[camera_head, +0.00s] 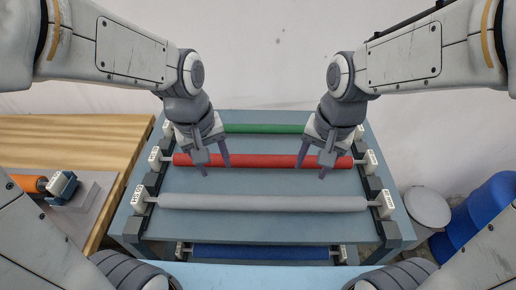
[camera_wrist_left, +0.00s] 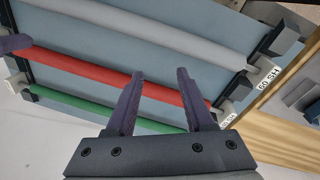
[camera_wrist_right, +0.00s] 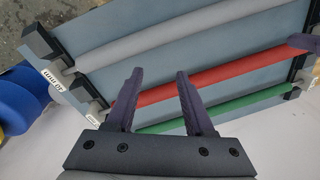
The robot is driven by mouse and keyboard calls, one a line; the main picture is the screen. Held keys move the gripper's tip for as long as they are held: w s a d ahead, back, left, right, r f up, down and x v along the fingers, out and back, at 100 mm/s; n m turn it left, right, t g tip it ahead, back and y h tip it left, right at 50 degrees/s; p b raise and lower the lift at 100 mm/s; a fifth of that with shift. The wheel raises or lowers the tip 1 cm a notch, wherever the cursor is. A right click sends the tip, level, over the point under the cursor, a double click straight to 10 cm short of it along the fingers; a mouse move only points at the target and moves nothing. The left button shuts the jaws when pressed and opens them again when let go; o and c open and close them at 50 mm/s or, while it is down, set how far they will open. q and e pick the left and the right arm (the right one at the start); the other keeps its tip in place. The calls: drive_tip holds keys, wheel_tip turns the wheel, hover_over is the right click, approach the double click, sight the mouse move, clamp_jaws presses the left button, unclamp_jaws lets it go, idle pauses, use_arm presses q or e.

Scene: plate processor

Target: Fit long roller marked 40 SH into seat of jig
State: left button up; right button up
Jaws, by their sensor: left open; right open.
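Three long rollers lie across the rack (camera_head: 240,182): a green one (camera_head: 262,128) at the back, a red one (camera_head: 265,161) in the middle, a grey one (camera_head: 262,202) in front. The tag (camera_wrist_left: 268,77) at the grey roller's left end reads 60 SH in the left wrist view. The red roller's tag (camera_wrist_left: 228,119) is too small to read surely, so I cannot tell which roller is 40 SH. My left gripper (camera_head: 216,170) is open above the red roller's left part. My right gripper (camera_head: 311,171) is open above its right part. Both are empty.
A blue roller (camera_head: 260,252) lies lower at the front. A wooden table (camera_head: 75,130) at left bears an orange cylinder (camera_head: 32,185) beside a grey-black block (camera_head: 63,186), possibly the jig. A round white-topped bin (camera_head: 428,206) and a blue object (camera_head: 485,213) stand at right.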

use_arm(q)
drive_tip(key=w+a+f+n, duration=0.1)
drive_tip(key=w+a+n, duration=0.6)
drive_tip(key=a+n, duration=0.15)
use_arm(e)
drive_tip(key=w+d+f+m, duration=0.1)
drive_tip(key=w+d+m, duration=0.6)
drive_tip(key=d+m, duration=0.1)
use_arm(q)
drive_tip(key=n+t+y, duration=0.1)
drive_tip(key=n, duration=0.4)
approach(167, 158)
drive_tip(key=r, duration=0.1)
use_arm(e)
drive_tip(key=m+t+h, duration=0.1)
drive_tip(key=m, duration=0.4)
approach(356, 162)
drive_tip(key=r, duration=0.1)
use_arm(q)
drive_tip(key=shift+s+a+r+b, duration=0.1)
drive_tip(key=shift+s+r+b, duration=0.1)
drive_tip(key=shift+b, duration=0.15)
use_arm(e)
drive_tip(key=shift+r, duration=0.15)
